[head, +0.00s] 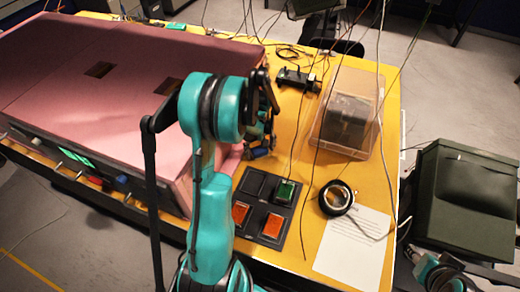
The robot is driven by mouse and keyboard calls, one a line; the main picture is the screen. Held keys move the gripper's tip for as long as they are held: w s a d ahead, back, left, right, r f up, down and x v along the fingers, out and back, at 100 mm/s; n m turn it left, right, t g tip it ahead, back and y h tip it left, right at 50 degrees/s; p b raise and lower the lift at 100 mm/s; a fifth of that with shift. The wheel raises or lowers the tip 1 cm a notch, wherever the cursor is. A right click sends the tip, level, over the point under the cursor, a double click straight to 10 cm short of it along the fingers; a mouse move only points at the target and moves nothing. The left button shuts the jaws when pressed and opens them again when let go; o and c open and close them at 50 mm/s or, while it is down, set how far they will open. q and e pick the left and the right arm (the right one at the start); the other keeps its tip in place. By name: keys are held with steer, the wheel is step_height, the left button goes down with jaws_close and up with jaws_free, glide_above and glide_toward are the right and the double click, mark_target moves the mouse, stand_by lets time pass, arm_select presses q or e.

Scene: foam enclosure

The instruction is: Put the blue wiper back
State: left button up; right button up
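A black tray (266,207) with square compartments lies on the yellow table. A green pad sits in its upper right compartment, and orange-red pads sit in the two lower ones. The upper left compartment (256,185) looks dark and empty. My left arm reaches up past the tray, and my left gripper (261,138) is beside the pink foam enclosure, above and behind the tray. A small blue patch (258,152) shows at its fingertips; I cannot tell whether it is the blue wiper. The fingers are too small and partly hidden to judge.
The pink foam enclosure (75,75) fills the left of the table. A clear bin (348,115), a black ring-shaped object (337,198) and a white sheet (352,248) are right of the tray. Thin cables hang over the table. A dark green case (462,195) stands beyond the right edge.

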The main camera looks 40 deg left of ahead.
mark_target(260, 150)
arm_select(q)
steer(key=shift+r, duration=0.15)
step_height(260, 150, up, 12)
steer(key=f+p, duration=0.1)
steer(key=p, duration=0.2)
steer(key=s+d+r+m+t, duration=0.3)
steer(key=s+d+m, duration=0.3)
steer(key=d, duration=0.5)
steer(key=s+d+r+m+t, duration=0.4)
steer(key=s+d+r+m, duration=0.2)
steer(key=d, duration=0.5)
steer(key=shift+r+m, duration=0.15)
steer(key=shift+m, duration=0.15)
step_height(260, 150, down, 12)
steer(key=b, duration=1.1)
steer(key=shift+r+b, duration=0.2)
steer(key=shift+b, duration=0.2)
